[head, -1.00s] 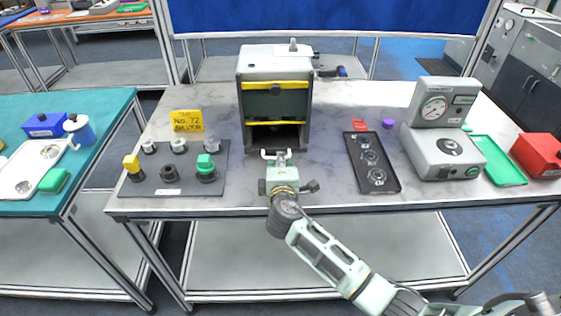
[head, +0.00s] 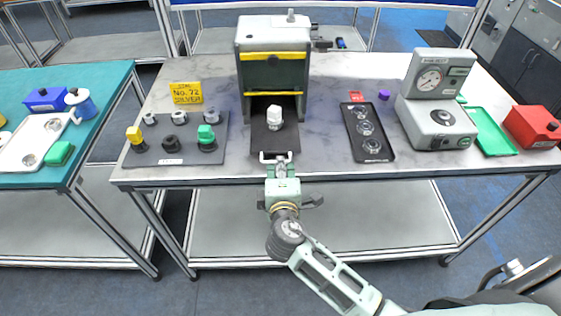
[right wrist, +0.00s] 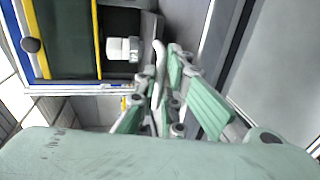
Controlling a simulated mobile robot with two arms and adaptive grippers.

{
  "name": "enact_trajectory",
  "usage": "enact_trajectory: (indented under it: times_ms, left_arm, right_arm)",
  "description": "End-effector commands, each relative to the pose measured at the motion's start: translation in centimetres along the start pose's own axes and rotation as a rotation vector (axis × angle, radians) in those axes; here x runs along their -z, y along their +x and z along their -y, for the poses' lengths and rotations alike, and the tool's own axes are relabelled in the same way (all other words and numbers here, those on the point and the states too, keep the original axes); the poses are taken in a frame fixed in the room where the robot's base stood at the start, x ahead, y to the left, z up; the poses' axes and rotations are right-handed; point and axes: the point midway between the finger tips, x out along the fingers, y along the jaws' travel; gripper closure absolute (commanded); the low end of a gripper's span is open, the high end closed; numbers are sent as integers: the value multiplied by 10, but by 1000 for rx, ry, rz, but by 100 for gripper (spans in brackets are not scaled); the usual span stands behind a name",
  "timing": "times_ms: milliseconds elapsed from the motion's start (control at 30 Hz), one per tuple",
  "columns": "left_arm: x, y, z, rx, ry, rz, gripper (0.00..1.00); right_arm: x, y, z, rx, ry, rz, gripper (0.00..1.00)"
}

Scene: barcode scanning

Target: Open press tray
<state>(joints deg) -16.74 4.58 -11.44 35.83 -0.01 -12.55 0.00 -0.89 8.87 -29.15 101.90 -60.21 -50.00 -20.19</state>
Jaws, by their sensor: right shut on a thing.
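The press (head: 272,60) is a dark box with a white top and yellow bars, standing at the back middle of the table. Its dark tray (head: 262,137) is slid out of the front opening toward me. A white, faceted piece on a metal base (head: 274,117) stands upright on the tray; it also shows in the right wrist view (right wrist: 122,49). My right gripper (head: 277,168) is shut on the pale tray handle (head: 276,157) at the tray's front edge. In the right wrist view the fingers (right wrist: 165,92) close around the handle (right wrist: 160,60). My left gripper is out of view.
A dark plate with several stamps (head: 175,143) lies left of the press. A black holder (head: 367,133) and a grey gauge device (head: 437,115) stand to the right, with a green tray (head: 491,131) and a red box (head: 533,127). A teal table (head: 98,100) is at the left.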

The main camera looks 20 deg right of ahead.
Motion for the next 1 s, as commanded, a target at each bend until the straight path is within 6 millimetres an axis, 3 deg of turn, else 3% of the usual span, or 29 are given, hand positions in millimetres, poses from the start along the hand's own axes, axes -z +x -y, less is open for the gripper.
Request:
enact_trajectory:
  times_ms: [67,100,167,567,1000]
  left_arm:
    - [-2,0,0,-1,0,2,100]
    - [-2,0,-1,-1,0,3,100]
    - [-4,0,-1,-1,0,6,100]
    - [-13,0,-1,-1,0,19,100]
    - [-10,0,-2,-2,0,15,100]
  right_arm:
    - [0,0,-1,-2,0,-1,100]
    - [0,0,-1,-2,0,-1,88]
    - [0,0,-1,-2,0,0,84]
    - [0,-6,-1,-1,0,0,84]
    - [0,-92,0,1,1,-1,84]
